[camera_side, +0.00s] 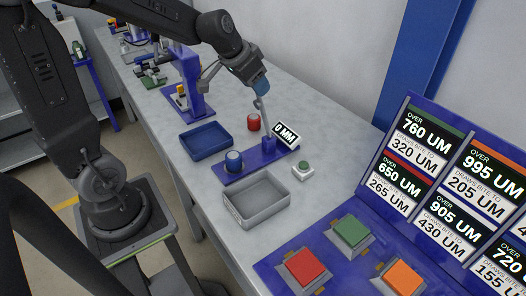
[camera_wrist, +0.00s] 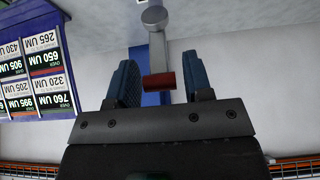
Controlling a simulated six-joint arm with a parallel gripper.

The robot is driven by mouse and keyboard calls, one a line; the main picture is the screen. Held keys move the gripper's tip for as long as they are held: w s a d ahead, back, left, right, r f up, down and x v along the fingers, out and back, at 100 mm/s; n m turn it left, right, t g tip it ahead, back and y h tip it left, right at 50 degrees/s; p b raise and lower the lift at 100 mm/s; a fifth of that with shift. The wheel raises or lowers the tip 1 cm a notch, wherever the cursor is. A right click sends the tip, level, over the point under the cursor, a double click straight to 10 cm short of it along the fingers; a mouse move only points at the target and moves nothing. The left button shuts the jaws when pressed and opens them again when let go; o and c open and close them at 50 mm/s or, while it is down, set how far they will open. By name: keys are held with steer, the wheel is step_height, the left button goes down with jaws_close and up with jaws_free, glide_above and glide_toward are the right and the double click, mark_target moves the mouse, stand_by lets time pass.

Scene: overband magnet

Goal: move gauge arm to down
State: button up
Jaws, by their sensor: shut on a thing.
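The gauge arm (camera_side: 264,120) is a thin grey lever on a blue block (camera_side: 269,144). It stands nearly upright, leaning slightly left in the side view, beside a sign (camera_side: 286,135) reading "0 MM". In the wrist view, the grey arm (camera_wrist: 157,50) with a round end runs between the blue finger pads of my gripper (camera_wrist: 158,75). A short red piece (camera_wrist: 159,87) lies across between the pads; the exact contact is hard to see.
A label panel (camera_side: 455,175) and large coloured buttons stand at the right.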

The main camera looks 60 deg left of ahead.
steer(key=shift+s+f, duration=0.25)
steer(key=shift+s, duration=0.4)
steer(key=shift+s+f, duration=0.25)
steer(key=shift+s, duration=0.4)
steer(key=shift+s+f, duration=0.25)
steer(key=shift+s, duration=0.4)
steer(key=o, duration=1.2)
steer(key=shift+o, duration=0.2)
steer(key=shift+r, duration=0.1)
steer(key=s+r, duration=0.4)
steer(key=s, duration=0.1)
steer(key=shift+r, duration=0.25)
steer(key=shift+s, duration=0.1)
